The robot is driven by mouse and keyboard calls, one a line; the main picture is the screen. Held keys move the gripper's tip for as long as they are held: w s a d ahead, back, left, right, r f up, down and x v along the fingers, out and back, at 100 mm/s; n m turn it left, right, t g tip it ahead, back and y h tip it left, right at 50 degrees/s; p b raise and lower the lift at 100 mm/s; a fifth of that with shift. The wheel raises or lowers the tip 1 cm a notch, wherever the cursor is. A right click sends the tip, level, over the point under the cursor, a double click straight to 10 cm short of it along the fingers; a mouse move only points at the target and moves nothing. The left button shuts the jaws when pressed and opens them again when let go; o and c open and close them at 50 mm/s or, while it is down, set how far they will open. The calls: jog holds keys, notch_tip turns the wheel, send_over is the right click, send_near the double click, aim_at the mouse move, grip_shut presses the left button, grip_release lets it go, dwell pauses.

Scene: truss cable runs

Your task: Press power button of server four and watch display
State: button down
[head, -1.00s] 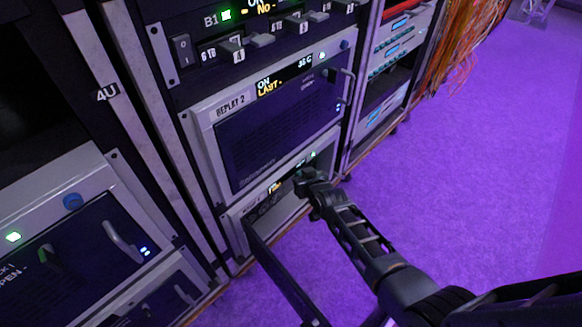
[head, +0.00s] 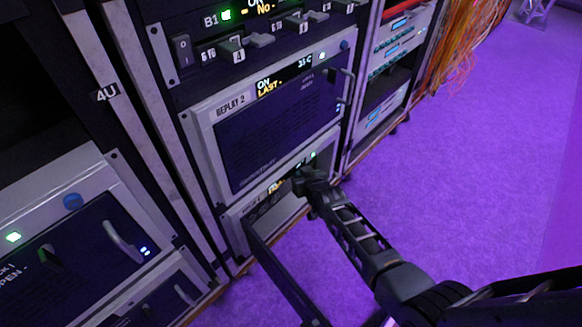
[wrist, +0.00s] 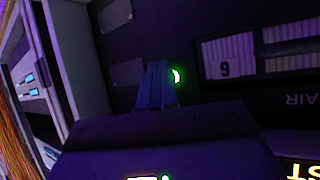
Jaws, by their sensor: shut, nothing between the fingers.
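The lowest unit in the middle rack (head: 232,222) has its front flap (head: 285,270) swung open. Its label is too small to read, so I cannot tell that it is server four. A small display (head: 276,186) with yellow text shows on it, partly hidden by my arm. My gripper (head: 303,183) is at the right part of this unit's front. In the wrist view my shut, empty gripper (wrist: 157,84) points at a dark panel, beside a green-lit spot (wrist: 176,76). I cannot tell whether it touches a button. Yellow display letters (wrist: 305,171) show at the lower right.
The REPLAY 2 unit (head: 280,130) sits directly above, its display (head: 270,88) lit. A closed unit with a handle (head: 122,242) stands at the left. Orange cables (head: 470,40) hang at the right. The purple floor (head: 460,170) is clear on the right.

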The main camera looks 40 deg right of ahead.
jog(key=shift+w+r, duration=0.45)
jog(key=shift+w, duration=0.3)
jog(key=shift+w+a, duration=0.25)
jog(key=shift+w, duration=0.1)
dwell(0.8)
jog(key=shift+s+r, duration=0.1)
jog(key=shift+s+d+r+p, duration=0.15)
jog(key=shift+s+r+p, duration=0.1)
jog(key=shift+s+p, duration=0.15)
jog(key=shift+s, duration=0.1)
jog(key=shift+s+d+f+b, duration=0.1)
jog(key=shift+s+b, duration=0.1)
jog(key=shift+s, duration=0.75)
jog(key=shift+s+d+f+b, duration=0.1)
jog(key=shift+s+f+b, duration=0.1)
jog(key=shift+s, duration=0.7)
jog(key=shift+s+f+b, duration=0.1)
jog(key=shift+s+b, duration=0.1)
jog(key=shift+s, duration=0.75)
